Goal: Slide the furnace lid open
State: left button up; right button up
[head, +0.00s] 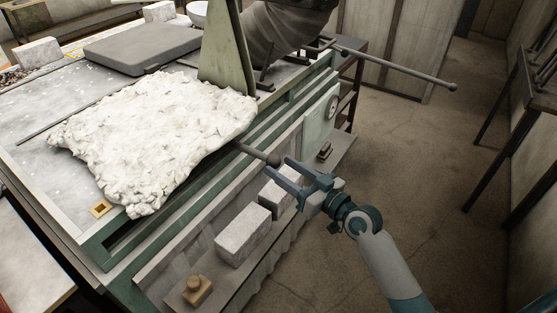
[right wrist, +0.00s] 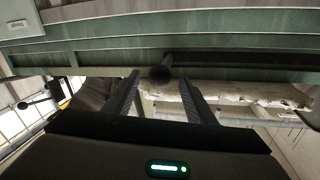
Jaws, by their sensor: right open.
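A rough white slab (head: 160,135) lies over the near part of the furnace top (head: 75,195). A dark rod handle (head: 258,154) with a rounded end sticks out from beneath its right edge. The slab appears to be the lid or its covering; I cannot tell which. My right gripper (head: 282,168) is open at the handle's end, beyond the furnace's right side. In the right wrist view, the rounded handle end (right wrist: 160,73) shows between the two open fingertips (right wrist: 160,80), and I see no finger closed on it. My left gripper is not in view.
A grey flat slab (head: 145,47) and an upright green plate (head: 228,55) are on the furnace top. Pale bricks (head: 243,233) stand on the lower ledge below my right gripper. Another knobbed rod (head: 400,69) juts out at the back.

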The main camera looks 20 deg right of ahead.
jog(key=shift+x, duration=1.2)
grip_shut()
